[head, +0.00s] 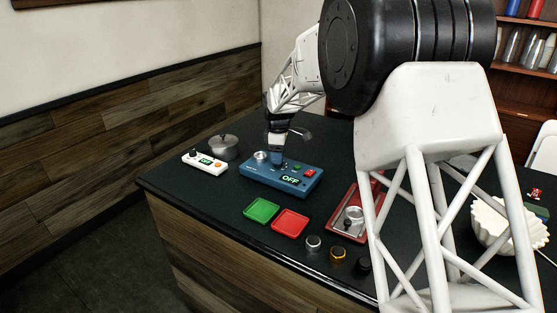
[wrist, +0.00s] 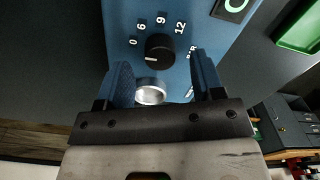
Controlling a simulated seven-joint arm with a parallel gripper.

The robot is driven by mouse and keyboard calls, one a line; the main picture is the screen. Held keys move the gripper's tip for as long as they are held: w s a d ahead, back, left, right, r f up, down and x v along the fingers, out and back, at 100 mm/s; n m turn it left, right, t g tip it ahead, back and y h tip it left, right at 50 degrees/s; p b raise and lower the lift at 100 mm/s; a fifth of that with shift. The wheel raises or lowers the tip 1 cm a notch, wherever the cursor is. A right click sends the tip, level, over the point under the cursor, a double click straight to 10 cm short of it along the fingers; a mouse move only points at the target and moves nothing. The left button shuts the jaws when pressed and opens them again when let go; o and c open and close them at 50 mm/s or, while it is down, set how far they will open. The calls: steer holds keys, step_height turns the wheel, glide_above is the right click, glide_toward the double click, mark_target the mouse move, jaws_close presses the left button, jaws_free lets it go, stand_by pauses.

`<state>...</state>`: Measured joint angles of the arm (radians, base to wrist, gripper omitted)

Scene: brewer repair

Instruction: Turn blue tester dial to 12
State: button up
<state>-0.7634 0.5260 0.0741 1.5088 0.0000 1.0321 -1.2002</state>
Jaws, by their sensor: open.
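The blue tester (head: 262,175) lies on the dark counter, with a lit green "OFF" display (head: 291,180). A round silver part (wrist: 150,92) shows between the fingers. In the head view my gripper (head: 277,155) hides the dial.
A white control box (head: 205,162) and a grey pot (head: 223,148) stand left of the tester. A green tray (head: 262,210) and a red tray (head: 290,222) lie in front. A red device (head: 347,222) is to the right, with small round parts near the front edge.

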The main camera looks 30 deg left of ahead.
steer(key=shift+f, duration=1.2)
steer(key=c, duration=0.9)
